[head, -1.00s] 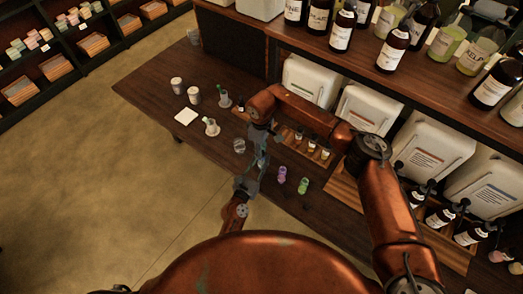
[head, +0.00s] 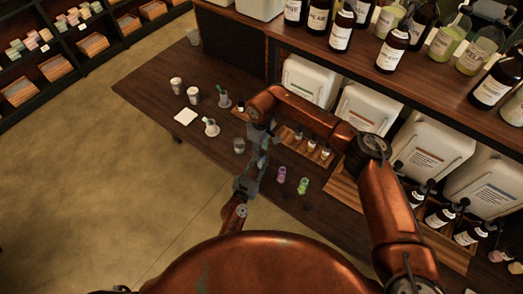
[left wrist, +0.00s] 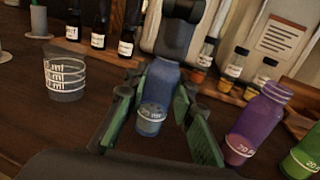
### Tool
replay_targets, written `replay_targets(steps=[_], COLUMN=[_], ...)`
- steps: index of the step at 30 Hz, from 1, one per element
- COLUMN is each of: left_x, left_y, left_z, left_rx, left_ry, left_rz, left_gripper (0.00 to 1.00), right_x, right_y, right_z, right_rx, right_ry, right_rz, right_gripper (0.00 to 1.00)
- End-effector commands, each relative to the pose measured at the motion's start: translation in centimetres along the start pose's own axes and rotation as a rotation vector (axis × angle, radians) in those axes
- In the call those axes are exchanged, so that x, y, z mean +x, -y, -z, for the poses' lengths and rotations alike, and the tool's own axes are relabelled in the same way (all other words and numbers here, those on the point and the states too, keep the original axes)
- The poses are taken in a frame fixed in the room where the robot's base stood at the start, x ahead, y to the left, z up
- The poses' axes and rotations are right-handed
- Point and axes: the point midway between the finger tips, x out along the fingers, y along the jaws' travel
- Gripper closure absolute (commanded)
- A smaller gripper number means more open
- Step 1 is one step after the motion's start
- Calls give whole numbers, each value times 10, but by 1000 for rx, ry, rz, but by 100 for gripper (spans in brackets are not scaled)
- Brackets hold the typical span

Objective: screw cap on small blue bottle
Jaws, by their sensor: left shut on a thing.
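The small blue bottle (left wrist: 158,95) stands upright between the green-sided fingers of my left gripper (left wrist: 152,125), which is shut on it. In the head view my left gripper (head: 250,180) is low at the table's front edge. My right gripper (head: 262,137) hangs from above, just over it. In the left wrist view the dark right gripper (left wrist: 182,32) is directly above the bottle's neck and hides its mouth. I cannot see whether a cap is there, or whether the right fingers are open or shut.
A purple bottle (left wrist: 256,122) and a green bottle (left wrist: 304,155) stand close on the right. A clear measuring cup (left wrist: 66,82) stands to the left. Dark bottles (left wrist: 98,28) and a wooden tray (head: 286,134) of small bottles are behind, before white canisters (head: 309,80).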

Motion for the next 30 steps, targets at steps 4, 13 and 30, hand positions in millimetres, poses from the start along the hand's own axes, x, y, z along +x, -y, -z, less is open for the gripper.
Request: replay_targets(steps=[4,13,30], left_x=[0,0,0], left_y=[1,1,0], left_z=[1,0,0], left_rx=[-1,-1,0], left_ry=[-1,-1,-1], left_rz=[1,1,1], left_gripper=[100,100,100], right_x=[-13,-45,-63], right_y=[-1,0,41], right_z=[1,0,49], right_rx=[0,-1,-257], right_ry=[-3,-2,-211], right_rz=[-2,-1,110], right_gripper=[62,62,64])
